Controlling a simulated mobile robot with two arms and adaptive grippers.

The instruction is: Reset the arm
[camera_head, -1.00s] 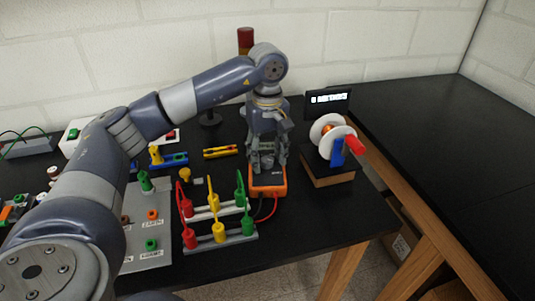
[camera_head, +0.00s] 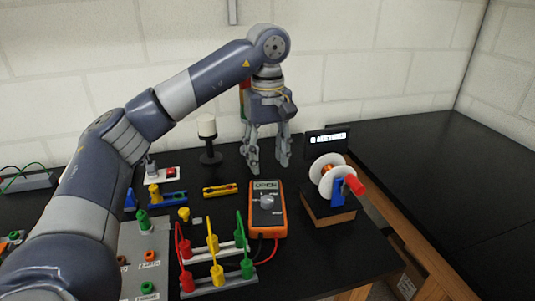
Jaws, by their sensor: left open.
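My left arm comes in from the left and arches over the black table. Its gripper (camera_head: 268,165) points down with its fingers apart and nothing between them. It hangs above and behind the orange multimeter (camera_head: 267,222), clear of it. The multimeter lies face up with its display and grey dial showing. My right gripper is not in view.
Red, yellow and green plug leads (camera_head: 216,262) stand left of the multimeter. A spool device (camera_head: 328,205) on a wooden base and a small black display (camera_head: 326,141) stand to the right. A white-topped stand (camera_head: 207,128) is behind. The right black tabletop (camera_head: 445,165) is bare.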

